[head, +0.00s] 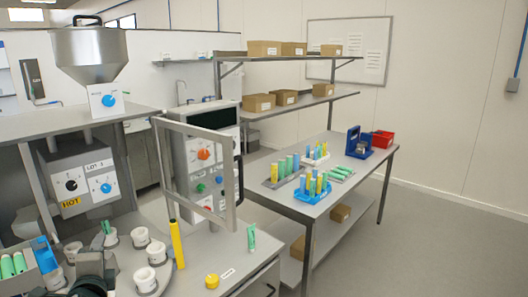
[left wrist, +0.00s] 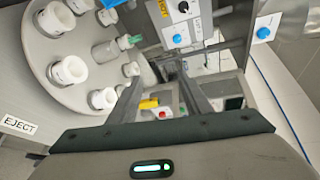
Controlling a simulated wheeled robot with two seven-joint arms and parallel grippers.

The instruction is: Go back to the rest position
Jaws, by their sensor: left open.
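My left gripper (head: 95,266) shows as a dark shape at the bottom left of the head view, in front of the round table with white cup holders. In the left wrist view, the two fingers of my left gripper (left wrist: 160,88) stand apart with nothing between them. The round table (left wrist: 50,30) with its white holders lies to the left of the fingers there. My right gripper is in neither view.
A filling machine (head: 85,185) with a steel hopper (head: 92,50) stands at the left. A yellow tube (head: 177,243), a green tube (head: 251,237) and a yellow cap (head: 212,281) are on the bench. A framed guard panel (head: 238,180) stands behind them. A side table (head: 325,203) holds tube racks.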

